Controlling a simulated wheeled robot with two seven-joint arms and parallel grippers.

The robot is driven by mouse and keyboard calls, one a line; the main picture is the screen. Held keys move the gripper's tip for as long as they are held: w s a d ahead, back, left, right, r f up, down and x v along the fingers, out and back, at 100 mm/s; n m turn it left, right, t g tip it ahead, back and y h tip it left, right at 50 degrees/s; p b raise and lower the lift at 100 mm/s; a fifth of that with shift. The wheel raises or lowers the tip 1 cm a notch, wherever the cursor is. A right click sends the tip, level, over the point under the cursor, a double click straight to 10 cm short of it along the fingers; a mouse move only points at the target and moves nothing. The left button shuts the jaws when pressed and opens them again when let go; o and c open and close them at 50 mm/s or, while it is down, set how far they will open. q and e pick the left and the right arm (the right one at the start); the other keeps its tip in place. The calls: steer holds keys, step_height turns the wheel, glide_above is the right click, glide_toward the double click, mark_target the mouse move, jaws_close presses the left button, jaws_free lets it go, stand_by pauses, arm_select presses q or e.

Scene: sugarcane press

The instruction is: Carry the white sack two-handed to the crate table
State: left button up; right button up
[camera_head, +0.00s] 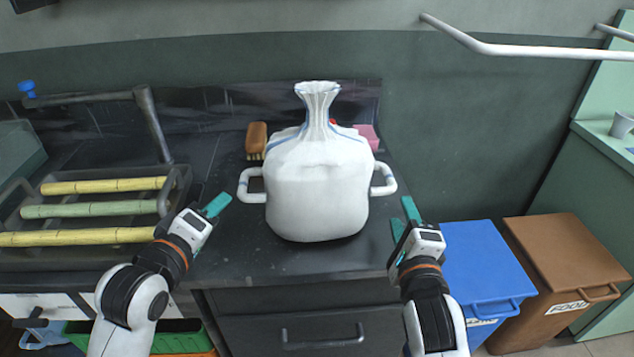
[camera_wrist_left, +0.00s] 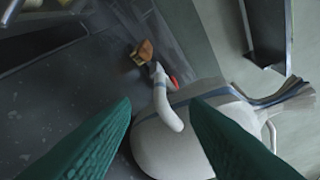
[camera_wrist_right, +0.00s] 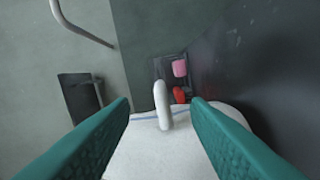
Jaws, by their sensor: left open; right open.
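The white sack (camera_head: 318,195) stands upright on the dark counter, with a gathered neck, blue stripes and a white loop handle on each side. My left gripper (camera_head: 213,208) is open and empty, left of the sack and apart from its left handle (camera_head: 251,185). In the left wrist view that handle (camera_wrist_left: 165,97) shows ahead, between the fingers. My right gripper (camera_head: 404,218) is open and empty, right of the sack and just in front of its right handle (camera_head: 384,179). In the right wrist view that handle (camera_wrist_right: 162,105) lies between the fingertips. I cannot make out the crate table.
A brush (camera_head: 256,140) and a pink item (camera_head: 367,136) lie behind the sack. A rack of cane pieces (camera_head: 105,211) is at left. A blue bin (camera_head: 485,268) and brown bin (camera_head: 562,262) stand at right. A white rail (camera_head: 520,49) juts from the wall.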

mark_target(242, 180)
arm_select(q)
steer(key=x, duration=1.2)
arm_select(e)
steer(key=w, duration=1.2)
steer(key=shift+d+f, duration=0.15)
steer(key=shift+d, duration=0.15)
arm_select(q)
steer(key=shift+c, duration=0.4)
arm_select(e)
steer(key=shift+s, duration=0.1)
steer(key=shift+c, duration=0.5)
arm_select(q)
steer(key=shift+f, duration=0.1)
jaws_close()
arm_select(e)
jaws_close()
arm_select(q)
steer(key=shift+r, duration=0.2)
arm_select(e)
steer(key=shift+r, duration=0.2)
